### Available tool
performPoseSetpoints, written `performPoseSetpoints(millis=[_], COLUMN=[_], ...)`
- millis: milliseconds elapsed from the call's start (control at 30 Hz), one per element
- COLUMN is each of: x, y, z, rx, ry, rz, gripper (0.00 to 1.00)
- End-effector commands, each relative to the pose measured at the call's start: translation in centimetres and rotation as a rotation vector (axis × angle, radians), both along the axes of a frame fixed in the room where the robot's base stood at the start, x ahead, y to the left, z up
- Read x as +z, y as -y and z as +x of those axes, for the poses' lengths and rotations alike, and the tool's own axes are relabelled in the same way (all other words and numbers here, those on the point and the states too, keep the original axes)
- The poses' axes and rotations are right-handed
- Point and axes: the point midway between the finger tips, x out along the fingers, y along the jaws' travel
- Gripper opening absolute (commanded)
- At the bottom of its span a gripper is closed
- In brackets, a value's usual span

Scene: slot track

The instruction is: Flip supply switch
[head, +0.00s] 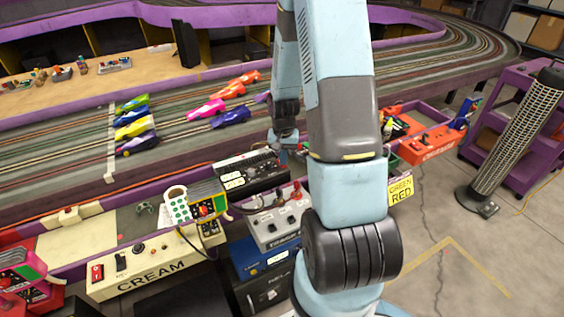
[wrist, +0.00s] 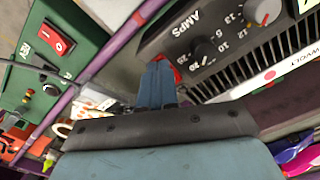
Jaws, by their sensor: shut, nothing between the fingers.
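The black power supply (head: 250,171) stands at the purple track edge, left of my arm in the head view. In the wrist view its dark front panel (wrist: 215,30) carries the word AMPS, a numbered dial with a black knob (wrist: 203,50) and a grey knob (wrist: 262,10). A small red part, perhaps the supply switch (wrist: 177,74), shows beside my fingertips and is mostly hidden by them. My gripper (wrist: 158,68) is shut and empty, its blue fingers close to that panel; I cannot tell if they touch. In the head view my gripper (head: 286,140) is at the supply's right end.
A green panel (wrist: 45,60) with a red rocker switch (wrist: 55,40) lies left in the wrist view. A grey box with knobs (head: 275,226) and a cream control panel (head: 150,265) stand in front of the track. Toy cars (head: 230,117) sit on the track.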

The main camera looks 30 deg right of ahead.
Motion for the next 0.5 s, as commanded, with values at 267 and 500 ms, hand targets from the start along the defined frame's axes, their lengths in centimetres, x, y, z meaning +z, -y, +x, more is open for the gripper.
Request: performPoseSetpoints(millis=[267,500], x=[1.0,2.6], y=[0.0,0.0], z=[0.1,0.0], rx=[0.000,0.000], ry=[0.002,0.002], rz=[0.000,-0.001], gripper=[0.00,0.00])
